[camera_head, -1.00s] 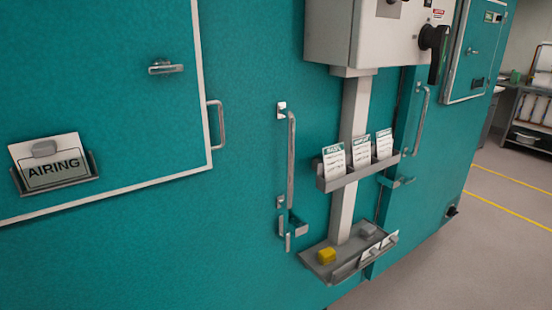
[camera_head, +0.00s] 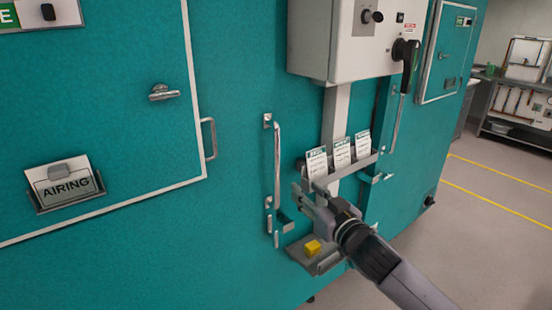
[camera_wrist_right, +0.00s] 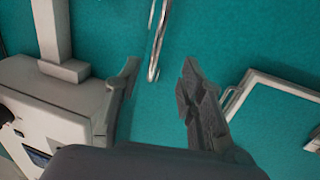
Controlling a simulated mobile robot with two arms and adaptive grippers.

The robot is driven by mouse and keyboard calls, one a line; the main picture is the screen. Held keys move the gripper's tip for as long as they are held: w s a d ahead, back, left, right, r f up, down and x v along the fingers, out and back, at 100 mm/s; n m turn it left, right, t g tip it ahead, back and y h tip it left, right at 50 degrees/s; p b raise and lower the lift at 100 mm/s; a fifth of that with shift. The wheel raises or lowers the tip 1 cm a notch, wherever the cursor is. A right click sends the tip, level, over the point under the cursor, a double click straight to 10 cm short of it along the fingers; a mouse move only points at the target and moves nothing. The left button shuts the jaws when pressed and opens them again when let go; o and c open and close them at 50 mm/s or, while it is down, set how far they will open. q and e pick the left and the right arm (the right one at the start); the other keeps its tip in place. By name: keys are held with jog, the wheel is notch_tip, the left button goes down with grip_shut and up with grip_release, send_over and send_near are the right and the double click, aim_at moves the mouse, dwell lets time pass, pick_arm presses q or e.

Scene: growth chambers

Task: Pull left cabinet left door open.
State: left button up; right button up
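The teal cabinet front (camera_head: 235,90) fills the left and middle of the head view. A long vertical metal handle (camera_head: 277,160) is fixed on it, with a small latch bracket (camera_head: 287,224) by its lower end. My right gripper (camera_head: 304,196) is just right of the handle's lower part, in front of the card rack. In the right wrist view its two fingers (camera_wrist_right: 160,72) are spread with nothing between them. The handle (camera_wrist_right: 155,50) shows there beyond the fingertips, roughly in line with the gap; I see no contact. My left gripper is in neither view.
Right of the handle, a grey post carries a control box (camera_head: 345,45), a card rack (camera_head: 350,168) and a low tray with a yellow block (camera_head: 312,247). A white-framed panel (camera_head: 188,90) with a small handle (camera_head: 209,138) is at left. Open floor (camera_head: 480,225) lies right.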

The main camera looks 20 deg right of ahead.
aim_at(278, 162)
jog(key=w+a+p, duration=0.1)
jog(key=w, duration=0.4)
jog(key=w+p, duration=0.1)
jog(key=w, duration=0.5)
jog(key=w+a+p, duration=0.1)
jog(key=w, duration=0.5)
jog(key=shift+w+a+p, duration=0.15)
jog(key=shift+a+p, duration=0.15)
jog(key=shift+a, duration=0.05)
jog(key=shift+c, duration=0.2)
grip_shut()
